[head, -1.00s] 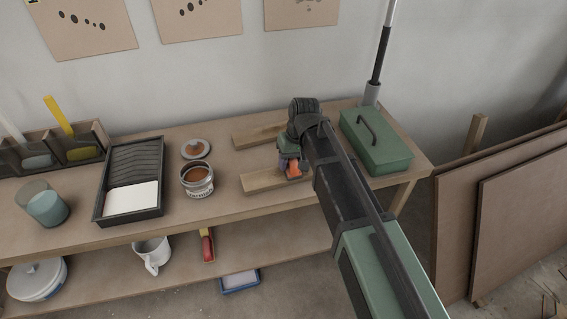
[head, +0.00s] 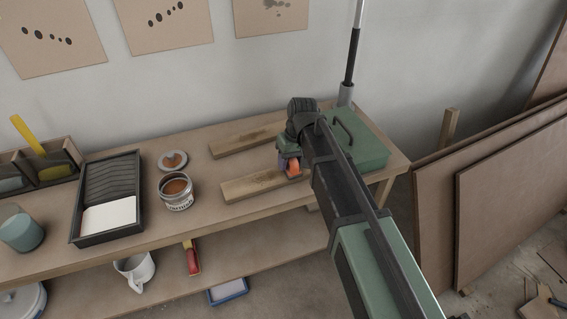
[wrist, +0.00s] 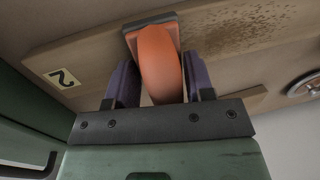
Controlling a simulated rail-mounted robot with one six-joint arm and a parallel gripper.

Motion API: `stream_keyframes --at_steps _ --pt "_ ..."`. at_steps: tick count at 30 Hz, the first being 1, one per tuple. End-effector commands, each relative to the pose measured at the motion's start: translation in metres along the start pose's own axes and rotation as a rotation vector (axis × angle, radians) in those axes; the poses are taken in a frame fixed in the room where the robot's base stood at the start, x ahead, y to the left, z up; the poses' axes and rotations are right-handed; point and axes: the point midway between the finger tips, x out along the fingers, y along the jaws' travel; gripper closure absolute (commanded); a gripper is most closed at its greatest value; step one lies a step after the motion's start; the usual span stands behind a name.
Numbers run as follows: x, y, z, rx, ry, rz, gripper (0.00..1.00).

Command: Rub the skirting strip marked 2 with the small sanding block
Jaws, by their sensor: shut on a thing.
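My gripper (wrist: 160,90) is shut on the small sanding block (wrist: 156,62), which has an orange grip and a dark base. The block also shows in the head view (head: 292,167). Its base appears to rest on the skirting strip marked 2 (wrist: 100,65), though contact is hard to confirm. The "2" label is left of the block in the wrist view, and a brown speckled patch lies to its right. In the head view this front strip (head: 245,187) lies on the bench, its right end partly hidden by my gripper.
A second strip (head: 235,144) lies behind. A green toolbox (head: 366,148) stands close to the right of my gripper. An open tin (head: 175,196), its lid (head: 173,160) and a paint tray (head: 105,236) are to the left on the bench (head: 200,222).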

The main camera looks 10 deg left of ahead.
Motion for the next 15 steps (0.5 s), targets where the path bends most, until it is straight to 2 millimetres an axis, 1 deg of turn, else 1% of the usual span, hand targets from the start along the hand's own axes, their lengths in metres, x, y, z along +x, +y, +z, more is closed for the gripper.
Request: stream_keyframes --at_steps 1,3,8,11,15 --pt "-0.002 0.005 0.0 0.002 0.0 0.0 0.71" --pt "-0.002 0.009 0.0 0.0 0.0 -0.001 0.71" --pt "-0.002 0.009 0.0 -0.001 0.0 -0.001 0.71" --pt "-0.001 0.002 0.0 -0.002 0.0 -0.001 0.71" --pt "0.003 -0.013 0.0 -0.003 0.0 -0.001 0.71"
